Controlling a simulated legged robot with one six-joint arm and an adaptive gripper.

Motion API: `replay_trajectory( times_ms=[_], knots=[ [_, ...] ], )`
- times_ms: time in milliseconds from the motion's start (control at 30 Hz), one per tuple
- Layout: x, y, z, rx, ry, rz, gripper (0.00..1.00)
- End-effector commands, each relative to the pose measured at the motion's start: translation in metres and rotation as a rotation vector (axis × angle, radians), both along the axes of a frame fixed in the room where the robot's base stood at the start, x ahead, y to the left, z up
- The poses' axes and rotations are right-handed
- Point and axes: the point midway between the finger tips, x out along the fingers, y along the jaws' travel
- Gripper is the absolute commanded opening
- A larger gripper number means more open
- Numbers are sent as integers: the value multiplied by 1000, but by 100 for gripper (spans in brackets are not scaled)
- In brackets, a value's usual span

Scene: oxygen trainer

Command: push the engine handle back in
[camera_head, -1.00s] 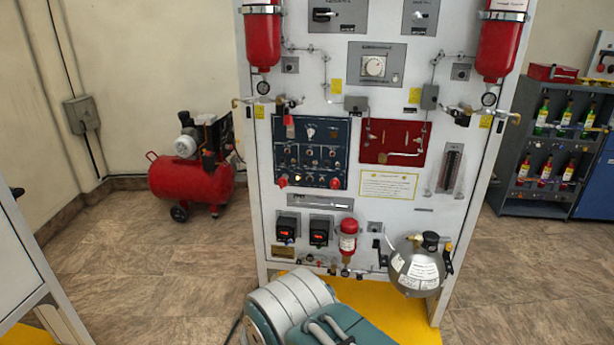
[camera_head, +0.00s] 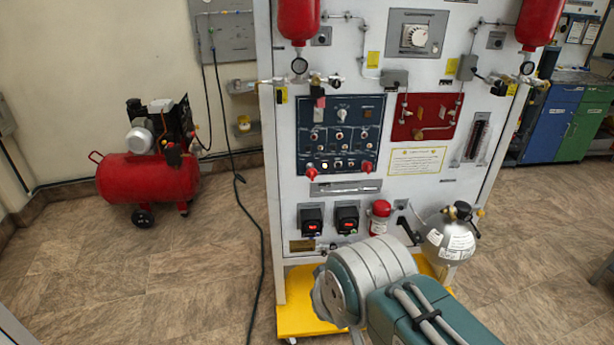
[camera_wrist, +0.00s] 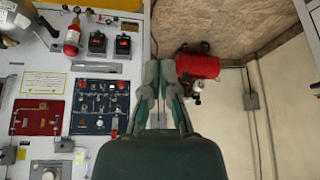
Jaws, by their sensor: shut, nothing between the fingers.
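The white oxygen trainer panel (camera_head: 290,215) stands upright ahead. It carries a blue control panel (camera_head: 339,105) with knobs, switches and two red knobs at its lower corners. A silver bar (camera_head: 345,187) lies below it, and a red panel (camera_head: 420,103) with metal levers is to its right. I cannot tell which part is the engine handle. In the wrist view the trainer appears upside down on the left, with the blue panel (camera_wrist: 100,106) beside my gripper (camera_wrist: 159,70). My gripper is shut and empty, with no visible contact. It is hidden in the head view.
A red compressor (camera_head: 147,178) stands on the floor at the left; a black hose (camera_head: 247,230) hangs down beside the trainer. A grey gas bottle (camera_head: 447,240) juts from the trainer's lower right. The trainer's yellow base (camera_head: 300,305) sticks out low.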

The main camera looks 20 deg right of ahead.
Motion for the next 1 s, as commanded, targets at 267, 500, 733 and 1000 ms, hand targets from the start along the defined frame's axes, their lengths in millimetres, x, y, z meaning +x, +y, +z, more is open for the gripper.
replay_trajectory(
  times_ms=[267,500,733,1000],
  knots=[
    [0,0,0,0,0,0,0],
    [25,-2,2,32,-40,-64,0],
    [123,-16,3,187,-218,-318,0],
    [235,-46,-15,423,-451,-604,0]
  ],
)
